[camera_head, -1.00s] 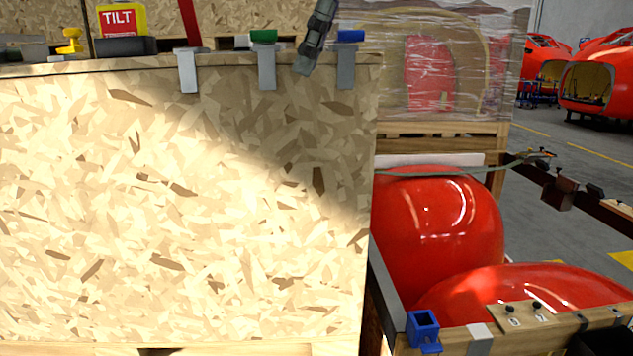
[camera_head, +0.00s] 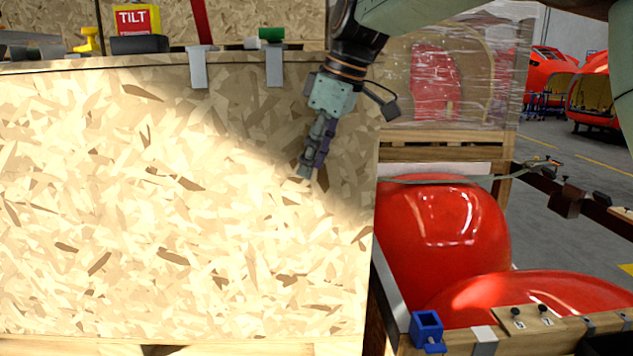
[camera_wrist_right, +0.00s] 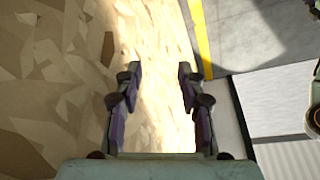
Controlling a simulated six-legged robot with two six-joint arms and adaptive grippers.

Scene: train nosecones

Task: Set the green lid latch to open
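The green lid latch (camera_head: 271,35) sits at the top edge of the chipboard crate, its green handle lying low along the rim above a grey metal strap. The red latch (camera_head: 201,24) to its left has its handle standing up. My right gripper (camera_head: 308,168) hangs in front of the crate's face, below and right of the green latch, apart from it. In the right wrist view its fingers (camera_wrist_right: 159,80) are spread, with nothing between them. The blue latch is hidden behind my right arm. My left gripper is not in view.
The chipboard crate (camera_head: 180,220) fills the left and middle. A yellow and red TILT indicator (camera_head: 137,22) stands behind its rim. Red nosecones (camera_head: 445,225) lie in an open crate to the right, with a blue bracket (camera_head: 427,330) on its near edge.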

